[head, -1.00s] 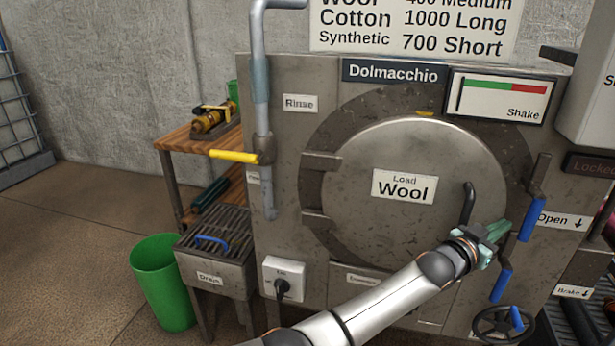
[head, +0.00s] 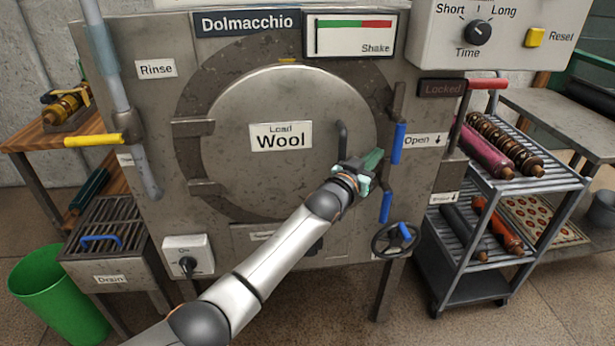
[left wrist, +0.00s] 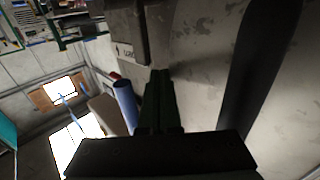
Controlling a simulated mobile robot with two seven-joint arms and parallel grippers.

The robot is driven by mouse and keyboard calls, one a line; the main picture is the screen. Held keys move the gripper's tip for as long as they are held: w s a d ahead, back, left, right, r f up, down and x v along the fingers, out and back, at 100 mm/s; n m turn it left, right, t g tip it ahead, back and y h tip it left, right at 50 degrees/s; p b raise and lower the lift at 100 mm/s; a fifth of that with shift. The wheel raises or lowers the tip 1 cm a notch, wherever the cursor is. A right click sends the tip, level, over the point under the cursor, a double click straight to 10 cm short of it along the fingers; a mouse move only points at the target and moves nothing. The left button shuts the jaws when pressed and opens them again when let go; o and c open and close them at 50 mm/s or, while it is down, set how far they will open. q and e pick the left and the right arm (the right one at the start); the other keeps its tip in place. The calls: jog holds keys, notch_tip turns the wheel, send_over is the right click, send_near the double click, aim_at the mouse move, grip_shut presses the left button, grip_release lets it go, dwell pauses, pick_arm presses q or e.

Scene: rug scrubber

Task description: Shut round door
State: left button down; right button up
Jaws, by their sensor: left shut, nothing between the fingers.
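The round door (head: 240,180) is a grey steel disc labelled "Load Wool", hinged at its left, on the front of the machine. It sits within a dark ring (head: 196,105); I cannot tell if it is fully seated. A dark curved handle (head: 343,135) stands at its right side. My left gripper (head: 373,160) is shut and empty, just below and right of this handle, by the door's right edge. The left wrist view shows its dark fingers (left wrist: 160,105) beside the pale door surface (left wrist: 205,45); contact is unclear. My right gripper is not in view.
Blue-gripped levers (head: 398,143) stand right of the door, near my gripper, with a handwheel (head: 397,238) below. A rack of rollers (head: 480,200) stands at the right. A yellow-handled pipe (head: 95,139), a drain box (head: 110,245) and a green bin (head: 55,295) are at the left.

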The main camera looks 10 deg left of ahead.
pick_arm(q)
jog(key=p+v, duration=0.3)
jog(key=v, duration=0.9)
jog(key=s+a+f+n+g+y, duration=0.1)
jog(key=s+a+f+g+y, duration=0.15)
jog(key=s+f, duration=0.55)
jog(key=s+a+f+n+g+y, duration=0.1)
jog(key=s+a+f, duration=0.3)
jog(key=s+f, duration=0.45)
jog(key=s+a+f+g+y, duration=0.2)
jog(key=s+a+f+g, duration=0.3)
jog(key=s+f, duration=0.7)
jog(key=s+a+r+p, duration=0.2)
jog(key=r+p, duration=0.4)
jog(key=p, duration=0.1)
jog(key=s+a+r+n+t+p, duration=0.1)
jog(key=s+a+r+p, duration=0.1)
jog(key=r+p, duration=0.4)
jog(key=shift+r+p, duration=0.25)
jog(key=shift+p, duration=0.55)
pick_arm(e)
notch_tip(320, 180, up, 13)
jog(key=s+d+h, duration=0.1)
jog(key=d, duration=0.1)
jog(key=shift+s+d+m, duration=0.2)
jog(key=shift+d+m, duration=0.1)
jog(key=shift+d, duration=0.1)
pick_arm(q)
jog(key=shift+t+y, duration=0.25)
